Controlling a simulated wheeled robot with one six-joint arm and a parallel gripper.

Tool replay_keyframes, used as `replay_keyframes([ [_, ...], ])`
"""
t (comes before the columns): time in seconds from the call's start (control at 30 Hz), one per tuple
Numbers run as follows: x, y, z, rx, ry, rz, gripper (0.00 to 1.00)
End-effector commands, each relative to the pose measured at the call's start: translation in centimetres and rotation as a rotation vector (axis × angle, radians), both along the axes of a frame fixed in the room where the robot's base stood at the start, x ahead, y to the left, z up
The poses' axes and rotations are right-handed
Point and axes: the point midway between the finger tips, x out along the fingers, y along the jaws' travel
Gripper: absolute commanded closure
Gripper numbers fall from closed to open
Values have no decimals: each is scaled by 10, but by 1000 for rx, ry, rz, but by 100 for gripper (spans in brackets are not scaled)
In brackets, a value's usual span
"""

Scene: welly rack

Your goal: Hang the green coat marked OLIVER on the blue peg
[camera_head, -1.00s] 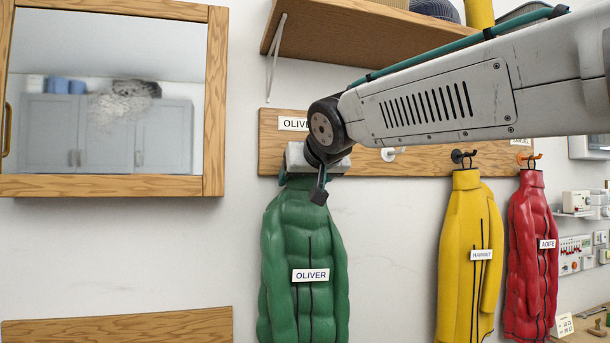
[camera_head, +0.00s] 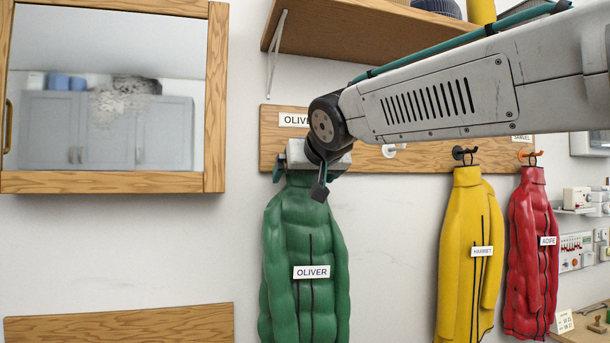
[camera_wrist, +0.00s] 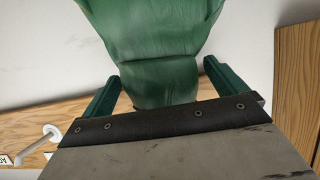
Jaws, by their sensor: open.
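The green coat (camera_head: 304,245) hangs upright against the wall, its OLIVER tag (camera_head: 311,272) on the front. My gripper (camera_head: 299,182) is at the coat's collar, in front of the peg board (camera_head: 430,157) and below the board's OLIVER label (camera_head: 293,119). In the wrist view the open fingers (camera_wrist: 160,72) stand on either side of the coat's neck (camera_wrist: 160,82), with a gap showing on each side. My gripper and wrist cover the top of the coat and the board behind it. No blue peg shows, so I cannot tell whether the coat's loop is on it.
A white peg (camera_head: 394,150) on the board is empty. A yellow coat (camera_head: 462,255) hangs on a black peg (camera_head: 464,153) and a red coat (camera_head: 531,255) on an orange peg (camera_head: 530,155). A shelf (camera_head: 370,35) juts out above; a mirror (camera_head: 105,95) is at left.

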Motion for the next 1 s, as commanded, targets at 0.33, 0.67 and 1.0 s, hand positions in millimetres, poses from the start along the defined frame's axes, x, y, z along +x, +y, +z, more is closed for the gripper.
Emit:
replay_keyframes([
  [0.33, -42, -12, 20, 2, -4, 2, 3],
  [0.67, -70, -20, 31, 1, -2, 1, 3],
  [1.0, -97, -45, -65, -188, 238, 9, 3],
])
